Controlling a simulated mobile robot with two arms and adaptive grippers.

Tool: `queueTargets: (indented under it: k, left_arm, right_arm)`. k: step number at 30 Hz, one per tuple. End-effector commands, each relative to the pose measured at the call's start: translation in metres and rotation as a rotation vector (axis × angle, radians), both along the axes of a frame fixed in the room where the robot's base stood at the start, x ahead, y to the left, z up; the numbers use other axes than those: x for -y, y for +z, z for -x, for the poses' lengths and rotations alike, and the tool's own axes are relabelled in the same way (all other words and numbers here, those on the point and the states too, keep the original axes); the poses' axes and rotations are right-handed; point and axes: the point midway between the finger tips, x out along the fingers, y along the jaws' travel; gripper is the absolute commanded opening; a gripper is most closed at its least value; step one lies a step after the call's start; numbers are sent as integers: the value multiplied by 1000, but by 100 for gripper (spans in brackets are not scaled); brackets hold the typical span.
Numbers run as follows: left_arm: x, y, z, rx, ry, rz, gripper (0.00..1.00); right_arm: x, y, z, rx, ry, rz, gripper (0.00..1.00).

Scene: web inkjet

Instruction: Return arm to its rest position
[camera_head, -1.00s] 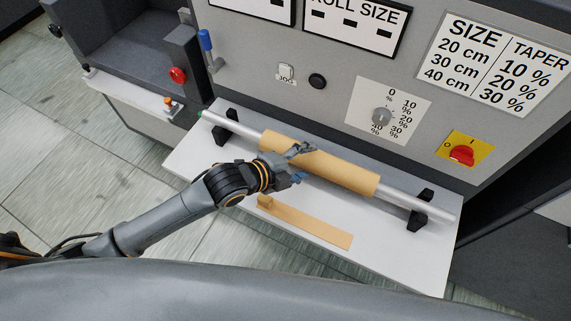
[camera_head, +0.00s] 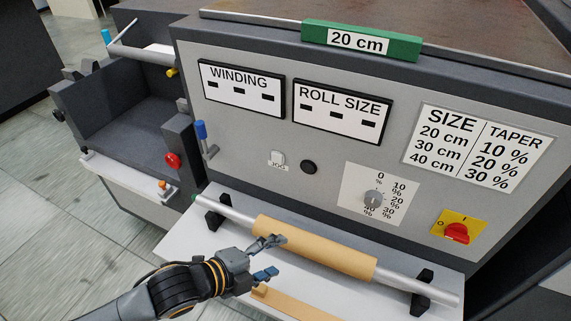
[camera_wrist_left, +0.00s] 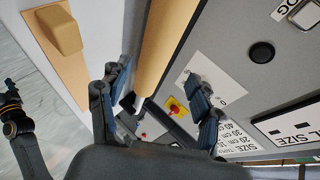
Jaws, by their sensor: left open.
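My left gripper (camera_head: 274,257) is open and empty. In the head view it overlaps the left part of a tan paper roll (camera_head: 325,252) on a silver shaft (camera_head: 405,283); I see no grip on the roll. In the left wrist view the two fingers (camera_wrist_left: 160,92) stand apart, with the roll (camera_wrist_left: 165,40) beyond them. At the left edge of that view is a dark arm end with an orange band (camera_wrist_left: 12,128), likely my right one; its jaws are too small to judge. My right gripper is not in the head view.
The shaft rests on black brackets (camera_head: 422,290) over a white shelf (camera_head: 185,238). A tan strip (camera_head: 295,303) with a raised block lies in front. The machine panel holds a dial (camera_head: 374,199) and a red switch (camera_head: 457,233). Open floor (camera_head: 60,235) lies left.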

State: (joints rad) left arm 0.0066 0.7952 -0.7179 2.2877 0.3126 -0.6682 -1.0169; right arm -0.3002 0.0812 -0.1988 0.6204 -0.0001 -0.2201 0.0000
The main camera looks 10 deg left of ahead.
Motion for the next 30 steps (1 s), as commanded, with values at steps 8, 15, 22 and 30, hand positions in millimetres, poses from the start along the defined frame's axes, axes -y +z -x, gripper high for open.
queueTargets:
  k: [8, 15, 22, 30]
  left_arm:
    - [0, -3, 4, -114, 135, 71, 64]
    - [-48, -32, 31, -538, 740, 300, 64]
    - [-101, -63, 86, -820, 1258, 431, 64]
    - [-133, -109, 132, -981, 1628, 475, 64]
  right_arm:
    - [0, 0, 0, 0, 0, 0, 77]
    - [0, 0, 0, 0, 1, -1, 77]
    - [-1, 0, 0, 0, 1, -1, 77]
    - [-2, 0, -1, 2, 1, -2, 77]
